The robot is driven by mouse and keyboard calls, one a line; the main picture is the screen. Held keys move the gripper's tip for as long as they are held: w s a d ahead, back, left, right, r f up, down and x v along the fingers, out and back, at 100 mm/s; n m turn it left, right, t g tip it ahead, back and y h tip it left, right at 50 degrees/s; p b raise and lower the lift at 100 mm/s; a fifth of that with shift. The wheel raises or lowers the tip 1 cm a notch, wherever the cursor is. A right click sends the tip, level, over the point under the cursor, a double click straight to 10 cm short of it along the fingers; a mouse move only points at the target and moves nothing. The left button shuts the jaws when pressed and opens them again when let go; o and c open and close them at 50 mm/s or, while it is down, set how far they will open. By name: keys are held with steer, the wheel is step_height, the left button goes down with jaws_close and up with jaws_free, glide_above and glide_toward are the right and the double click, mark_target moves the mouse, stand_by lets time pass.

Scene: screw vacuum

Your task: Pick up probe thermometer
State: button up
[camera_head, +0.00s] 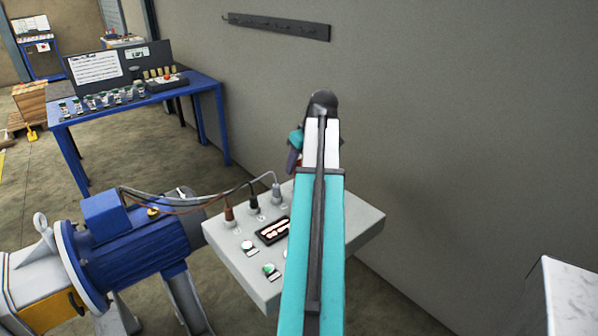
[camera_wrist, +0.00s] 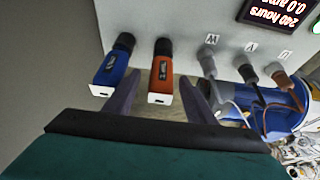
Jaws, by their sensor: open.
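Two small handheld devices with black ends stand at the edge of a pale control box in the wrist view: an orange one (camera_wrist: 161,73) and a blue one (camera_wrist: 111,70) to its left. Their labels are too small to read, so I cannot tell which is the probe thermometer. My gripper (camera_wrist: 160,84) is open, with one dark finger on each side of the orange device. The left finger lies between the orange and blue devices. I cannot tell whether either finger touches. In the head view my arm largely hides this spot.
The pale control box (camera_head: 365,222) has a display (camera_head: 272,231) and cable plugs, with cables running to a blue motor (camera_head: 130,240). The plugs stand right of the orange device in the wrist view. A grey wall (camera_head: 450,120) rises behind. A blue table (camera_head: 140,100) stands back left.

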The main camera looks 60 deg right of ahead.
steer(key=shift+p+x, duration=0.65)
steer(key=shift+x, duration=2)
steer(key=shift+s+a, duration=0.1)
steer(key=shift+s, duration=0.05)
steer(key=c, duration=1.1)
steer(key=shift+r, duration=0.1)
